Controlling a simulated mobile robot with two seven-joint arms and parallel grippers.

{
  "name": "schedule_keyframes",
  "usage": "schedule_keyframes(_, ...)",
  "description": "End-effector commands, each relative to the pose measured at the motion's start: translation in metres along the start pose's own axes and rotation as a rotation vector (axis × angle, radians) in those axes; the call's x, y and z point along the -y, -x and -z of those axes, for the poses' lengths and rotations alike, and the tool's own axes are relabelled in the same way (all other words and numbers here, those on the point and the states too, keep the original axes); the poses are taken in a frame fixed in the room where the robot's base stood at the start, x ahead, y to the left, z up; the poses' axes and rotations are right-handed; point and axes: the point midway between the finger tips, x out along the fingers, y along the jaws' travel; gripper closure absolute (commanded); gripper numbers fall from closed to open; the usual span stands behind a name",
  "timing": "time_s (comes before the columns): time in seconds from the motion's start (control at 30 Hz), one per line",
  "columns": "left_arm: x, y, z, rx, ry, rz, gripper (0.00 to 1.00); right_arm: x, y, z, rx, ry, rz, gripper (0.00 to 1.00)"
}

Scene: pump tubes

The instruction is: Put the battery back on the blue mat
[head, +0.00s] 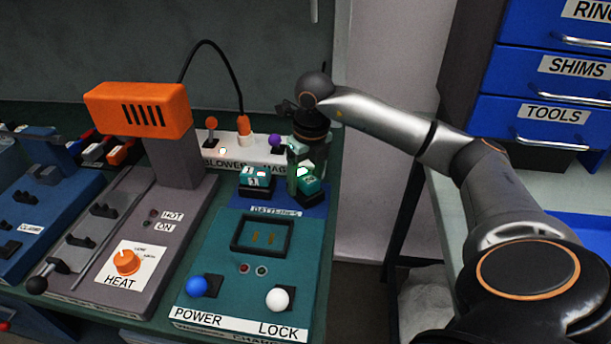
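The blue mat (318,203), with a batteries label along its front edge, lies behind the teal charger (215,265). One teal battery (256,178) sits on the left part of the mat. My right gripper (306,178) points down over the right part of the mat. It is shut on a second teal battery (309,186), which looks slightly tilted. The gripper partly hides this battery, and I cannot tell whether it touches the mat. My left gripper is not in view.
The white blower and magnet panel (228,150) with small knobs stands right behind the mat. The grey heater with an orange head (140,108) rises to the left. The charger has a blue knob (196,287) and a white knob (278,298). The bench ends just right of the mat.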

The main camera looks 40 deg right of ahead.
Motion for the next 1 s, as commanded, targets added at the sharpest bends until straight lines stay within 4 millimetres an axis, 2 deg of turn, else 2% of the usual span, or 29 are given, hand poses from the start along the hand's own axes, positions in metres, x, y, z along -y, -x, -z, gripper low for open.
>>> schedule_keyframes(0.03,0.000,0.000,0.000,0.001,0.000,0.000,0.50,0.000,0.000,0.000,0.000,0.000,0.000,0.24)
schedule_keyframes(0.23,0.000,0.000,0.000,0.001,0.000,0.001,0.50,0.000,0.000,0.000,0.000,0.000,0.000,0.01)
schedule_keyframes(0.57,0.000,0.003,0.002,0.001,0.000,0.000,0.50,0.000,0.006,-0.001,0.001,0.000,0.000,0.01)
schedule_keyframes(0.67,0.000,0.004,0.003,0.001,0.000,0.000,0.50,0.000,0.018,-0.002,0.004,0.000,-0.001,0.01)
schedule_keyframes(1.0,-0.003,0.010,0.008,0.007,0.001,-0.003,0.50,0.000,0.091,-0.002,0.005,0.000,-0.001,0.01)
